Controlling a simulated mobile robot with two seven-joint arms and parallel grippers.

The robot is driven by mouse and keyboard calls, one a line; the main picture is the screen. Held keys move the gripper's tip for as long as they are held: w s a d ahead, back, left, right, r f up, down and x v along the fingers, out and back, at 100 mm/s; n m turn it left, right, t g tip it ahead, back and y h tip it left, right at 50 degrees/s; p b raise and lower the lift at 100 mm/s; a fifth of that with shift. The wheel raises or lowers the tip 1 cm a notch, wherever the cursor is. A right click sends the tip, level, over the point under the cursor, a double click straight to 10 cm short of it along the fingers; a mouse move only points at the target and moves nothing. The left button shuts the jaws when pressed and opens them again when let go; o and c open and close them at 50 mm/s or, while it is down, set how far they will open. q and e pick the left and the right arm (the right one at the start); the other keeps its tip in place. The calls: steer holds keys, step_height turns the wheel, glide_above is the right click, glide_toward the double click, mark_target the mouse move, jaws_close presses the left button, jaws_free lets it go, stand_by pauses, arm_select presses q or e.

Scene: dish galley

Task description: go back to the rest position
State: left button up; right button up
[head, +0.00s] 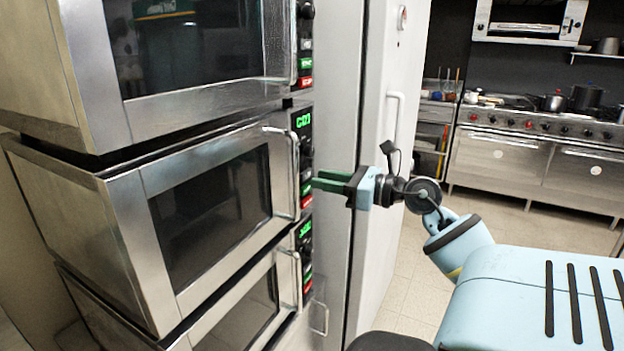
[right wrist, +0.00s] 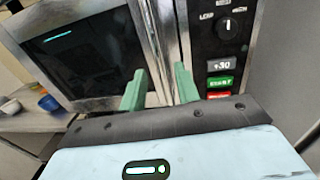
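My right gripper (head: 328,182) is beside the control panel of the middle microwave (head: 210,205), level with its buttons. Its green fingers (right wrist: 160,88) stand apart in the right wrist view, with nothing seen clamped between them. The microwave's vertical steel handle (right wrist: 163,40) shows in line with the gap between the fingers; I cannot tell if a finger touches it. The microwave door looks shut, and its window is dark. My left gripper is not in view.
Microwaves stand above (head: 200,45) and below (head: 245,315) the middle one. A tall pale cabinet (head: 385,130) with a handle is close behind my right gripper. A steel range (head: 540,150) with pots stands at the back right. Tiled floor lies clear between.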

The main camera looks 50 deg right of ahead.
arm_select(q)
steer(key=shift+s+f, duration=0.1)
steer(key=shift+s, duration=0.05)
arm_select(e)
steer(key=s+a+f+m+h+p, duration=0.1)
steer(key=s+a+f+m, duration=0.1)
steer(key=a+f+m, duration=0.5)
steer(key=s+a+f+m+h+p, duration=0.1)
steer(key=s+a+f+m+h, duration=0.15)
steer(key=f+m, duration=0.65)
steer(key=s+a+f+m+p, duration=0.1)
steer(key=s+a+f+m, duration=0.25)
steer(key=f+m, duration=0.5)
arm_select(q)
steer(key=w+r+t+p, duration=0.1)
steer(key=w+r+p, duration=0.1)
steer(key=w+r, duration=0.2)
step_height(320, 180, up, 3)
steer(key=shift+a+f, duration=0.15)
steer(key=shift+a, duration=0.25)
arm_select(e)
steer(key=s+a+f+m+g+y, duration=0.1)
steer(key=s+a+f+m+g, duration=0.7)
steer(key=s+a+f+m, duration=0.4)
steer(key=s+a+f, duration=0.5)
steer(key=s+a, duration=0.1)
steer(key=a, duration=0.3)
steer(key=shift+f+g, duration=0.3)
steer(key=shift+f, duration=0.1)
